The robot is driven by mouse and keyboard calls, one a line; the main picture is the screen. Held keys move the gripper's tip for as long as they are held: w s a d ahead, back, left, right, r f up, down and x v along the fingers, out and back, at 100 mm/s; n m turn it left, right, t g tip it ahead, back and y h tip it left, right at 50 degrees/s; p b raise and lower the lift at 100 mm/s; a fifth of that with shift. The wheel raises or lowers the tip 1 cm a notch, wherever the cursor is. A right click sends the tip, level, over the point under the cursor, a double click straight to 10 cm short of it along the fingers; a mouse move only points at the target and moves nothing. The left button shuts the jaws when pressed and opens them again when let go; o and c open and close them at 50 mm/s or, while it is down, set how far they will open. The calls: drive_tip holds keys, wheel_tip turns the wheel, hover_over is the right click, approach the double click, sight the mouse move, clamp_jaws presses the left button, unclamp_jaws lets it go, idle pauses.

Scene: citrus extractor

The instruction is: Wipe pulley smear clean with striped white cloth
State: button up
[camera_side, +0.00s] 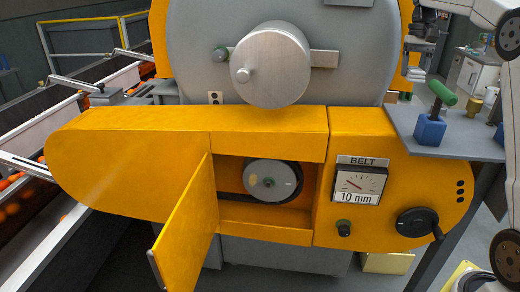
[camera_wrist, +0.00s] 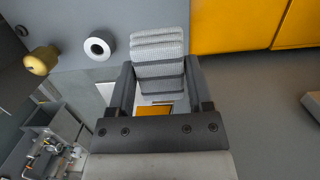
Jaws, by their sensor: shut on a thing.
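The grey pulley (camera_side: 265,181) sits with its belt inside the open compartment of the yellow housing. A small tan mark on the left of its face looks like the smear, but it is too small to be sure. In the wrist view my gripper (camera_wrist: 158,72) is shut on the folded striped white cloth (camera_wrist: 158,43), which sticks out beyond the fingertips. In the side view my gripper (camera_side: 414,66) is at the upper right, above the grey shelf and well away from the pulley. The cloth is hard to make out there.
The yellow door (camera_side: 187,232) stands open at the compartment's left. The grey shelf (camera_side: 462,143) holds a blue block (camera_side: 430,130) with a green-handled tool (camera_side: 440,93). A hand crank (camera_side: 418,223) and belt gauge (camera_side: 358,184) are on the housing's right. A large roller (camera_side: 280,65) juts out above.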

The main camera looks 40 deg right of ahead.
drive_tip(key=w+a+f+n+h, duration=0.15)
drive_tip(key=a+n, duration=0.25)
drive_tip(key=a, duration=0.8)
drive_tip(key=w+a+n, duration=0.3)
drive_tip(key=a+n, duration=0.2)
drive_tip(key=a, duration=0.7)
drive_tip(key=w+a+f+n+g, duration=0.1)
drive_tip(key=a+f+n+g, duration=0.2)
drive_tip(key=a+f+n, duration=0.55)
drive_tip(key=w+a+f+n+t+h, duration=0.2)
drive_tip(key=f+n+t+h, duration=0.25)
drive_tip(key=f+n, duration=0.75)
drive_tip(key=w+a+f+n+t+h, duration=0.25)
drive_tip(key=f+n+t, duration=0.3)
drive_tip(key=f, duration=1.25)
drive_tip(key=w+a+f+n+t+h, duration=0.25)
drive_tip(key=f+n+t+h, duration=0.25)
drive_tip(key=f+n, duration=0.65)
drive_tip(key=w+a+r+t, duration=0.1)
drive_tip(key=w+r+t, duration=0.3)
drive_tip(key=w+r, duration=0.3)
wheel_tip(320, 180, up, 2)
drive_tip(key=shift+a, duration=0.2)
